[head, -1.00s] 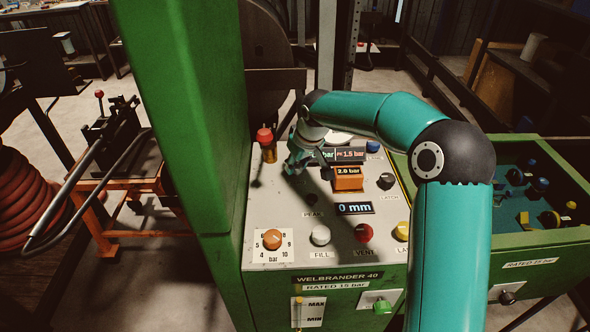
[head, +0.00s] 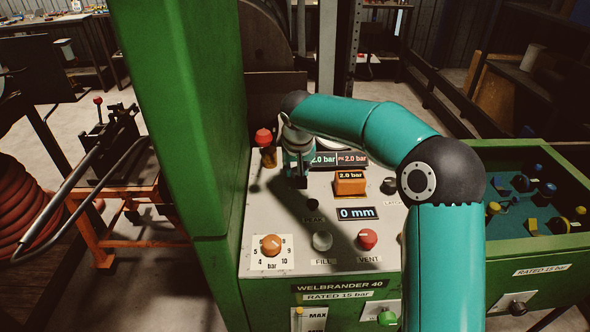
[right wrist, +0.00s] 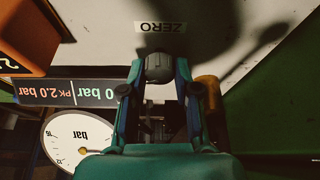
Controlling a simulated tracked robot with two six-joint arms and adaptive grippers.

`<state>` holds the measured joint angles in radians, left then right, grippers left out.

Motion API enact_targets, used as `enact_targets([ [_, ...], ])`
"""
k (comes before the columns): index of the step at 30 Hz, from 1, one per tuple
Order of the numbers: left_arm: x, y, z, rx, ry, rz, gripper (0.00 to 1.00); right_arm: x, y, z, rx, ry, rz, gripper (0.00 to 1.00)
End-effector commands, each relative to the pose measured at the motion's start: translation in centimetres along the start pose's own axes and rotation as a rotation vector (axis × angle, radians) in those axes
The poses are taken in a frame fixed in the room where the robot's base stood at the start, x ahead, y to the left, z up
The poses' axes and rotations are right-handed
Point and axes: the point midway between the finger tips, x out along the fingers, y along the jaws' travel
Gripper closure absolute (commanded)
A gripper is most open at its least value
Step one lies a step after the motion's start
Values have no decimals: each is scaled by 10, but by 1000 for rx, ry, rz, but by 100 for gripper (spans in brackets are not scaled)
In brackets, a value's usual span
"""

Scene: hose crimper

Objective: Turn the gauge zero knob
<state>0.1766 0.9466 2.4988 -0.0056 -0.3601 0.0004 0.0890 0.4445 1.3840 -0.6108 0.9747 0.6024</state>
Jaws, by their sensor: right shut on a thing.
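The gauge zero knob (right wrist: 159,68) is a small grey knob beside the label ZERO (right wrist: 160,27), upside down in the right wrist view. My right gripper (right wrist: 158,76) is shut on the knob, with a finger on each side. In the head view my right gripper (head: 299,181) points down at the back left of the panel (head: 277,212) and hides the knob. The white bar gauge (right wrist: 75,140) is partly cut off in the wrist view. My left gripper is in neither view.
An orange block with a 2.0 bar display (head: 350,184) and a 0 mm display (head: 357,213) are right of the gripper. A red-topped fitting (head: 265,138) stands close on its left. A tall green post (head: 185,120) borders the panel's left.

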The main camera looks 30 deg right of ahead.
Motion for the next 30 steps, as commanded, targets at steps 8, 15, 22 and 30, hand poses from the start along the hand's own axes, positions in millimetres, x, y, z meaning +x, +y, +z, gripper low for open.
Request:
enact_targets([
  [8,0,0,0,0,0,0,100,-2,-2,-2,-1,5,-5,61],
  [15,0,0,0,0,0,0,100,-1,-1,-1,-2,2,-3,59],
  [22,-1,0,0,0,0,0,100,-10,-2,-1,-3,3,-3,59],
  [30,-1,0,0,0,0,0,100,-58,-2,-2,-3,6,-5,59],
])
